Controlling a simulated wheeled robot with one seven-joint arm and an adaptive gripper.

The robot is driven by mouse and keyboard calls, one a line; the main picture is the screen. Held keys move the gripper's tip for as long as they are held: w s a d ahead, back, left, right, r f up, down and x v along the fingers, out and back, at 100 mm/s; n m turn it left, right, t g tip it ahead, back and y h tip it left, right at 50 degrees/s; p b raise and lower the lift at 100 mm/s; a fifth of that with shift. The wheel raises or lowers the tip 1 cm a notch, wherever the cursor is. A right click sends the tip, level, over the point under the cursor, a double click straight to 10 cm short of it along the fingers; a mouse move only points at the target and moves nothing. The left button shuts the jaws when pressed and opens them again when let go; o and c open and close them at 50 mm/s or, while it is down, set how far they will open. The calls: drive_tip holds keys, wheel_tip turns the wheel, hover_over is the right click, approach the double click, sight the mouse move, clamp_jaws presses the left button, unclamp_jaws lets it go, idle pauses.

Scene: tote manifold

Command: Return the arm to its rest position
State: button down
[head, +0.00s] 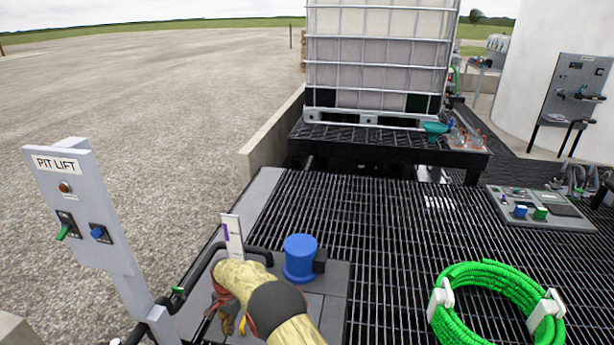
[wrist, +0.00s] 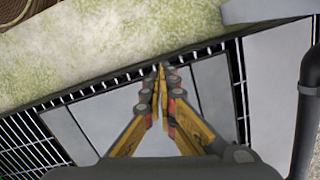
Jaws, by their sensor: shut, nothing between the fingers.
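My arm (head: 295,322) reaches up from the bottom of the head view, with pale yellow links and a dark joint. My gripper (head: 226,318) points down over the grey plates at the left edge of the grating, left of a blue cylinder (head: 300,258). In the wrist view my gripper (wrist: 160,72) has its yellow and red fingers brought together at the tips. Nothing is held between them. The wrist hides part of the plates below.
The PIT LIFT post (head: 95,205) stands at left. A black pipe (wrist: 308,85) runs close by at right in the wrist view. A coiled green hose (head: 497,308) lies on the grating (head: 385,235). A caged tank (head: 378,60) stands behind; the middle grating is clear.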

drive_tip(key=s+d+r+n, duration=0.4)
drive_tip(key=s+d+r, duration=0.1)
drive_tip(key=d+r, duration=0.7)
drive_tip(key=s+d+r+n, duration=0.3)
drive_tip(key=s+d+r, duration=0.2)
drive_tip(key=d+r, duration=0.75)
drive_tip(key=s+d+r+t, duration=0.3)
drive_tip(key=s+d+r, duration=0.7)
drive_tip(key=s, duration=0.2)
drive_tip(key=s+d+r+m+t, duration=0.1)
drive_tip(key=s+d+r+t, duration=0.2)
drive_tip(key=s+d+r, duration=0.7)
drive_tip(key=s+d, duration=0.1)
drive_tip(key=s, duration=0.2)
drive_tip(key=shift+s+d+r+m+t+h, duration=0.25)
drive_tip(key=shift+s+r+m+t+h, duration=0.05)
drive_tip(key=shift+t+h, duration=0.1)
